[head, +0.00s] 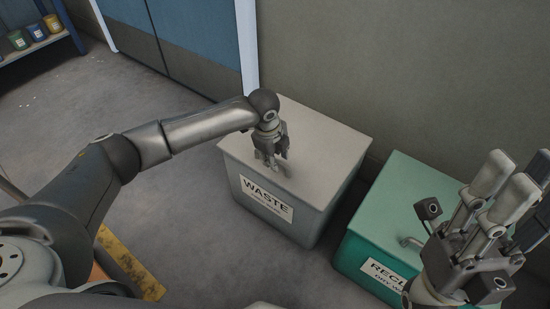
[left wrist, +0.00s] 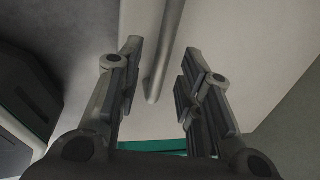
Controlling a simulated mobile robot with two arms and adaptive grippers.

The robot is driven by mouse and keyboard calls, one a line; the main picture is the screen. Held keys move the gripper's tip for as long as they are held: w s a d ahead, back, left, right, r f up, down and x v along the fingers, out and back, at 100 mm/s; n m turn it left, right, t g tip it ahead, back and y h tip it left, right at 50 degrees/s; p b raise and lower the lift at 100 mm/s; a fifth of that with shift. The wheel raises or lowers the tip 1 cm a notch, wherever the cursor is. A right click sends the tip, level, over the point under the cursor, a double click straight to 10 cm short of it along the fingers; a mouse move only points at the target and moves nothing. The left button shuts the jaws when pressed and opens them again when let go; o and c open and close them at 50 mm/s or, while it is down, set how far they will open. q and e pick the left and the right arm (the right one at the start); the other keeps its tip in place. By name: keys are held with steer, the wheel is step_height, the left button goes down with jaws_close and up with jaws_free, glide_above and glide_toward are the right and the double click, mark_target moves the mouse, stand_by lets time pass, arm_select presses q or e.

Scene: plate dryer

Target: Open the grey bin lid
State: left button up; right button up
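The grey bin (head: 262,205), labelled WASTE, stands on the floor against the wall. Its grey lid (head: 320,140) is closed. My left gripper (head: 277,158) points down at the lid's front left part and hides the handle area in the head view. In the left wrist view, the bar handle (left wrist: 168,45) lies between the parted fingers of my left gripper (left wrist: 160,55). I see gaps on both sides of the bar, and the fingers are not closed on it. My right gripper (head: 512,178) is raised over the green bin, empty, with its fingers apart.
A green bin (head: 365,235) with a recycling label stands right of the grey bin. Blue doors (head: 205,30) are behind, and a shelf (head: 35,45) with small containers is at the far left. A yellow-edged object (head: 125,260) lies low left. Floor left of the grey bin is clear.

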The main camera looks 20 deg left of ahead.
arm_select(q)
jaws_close()
steer(key=shift+r, duration=0.1)
stand_by(0.4)
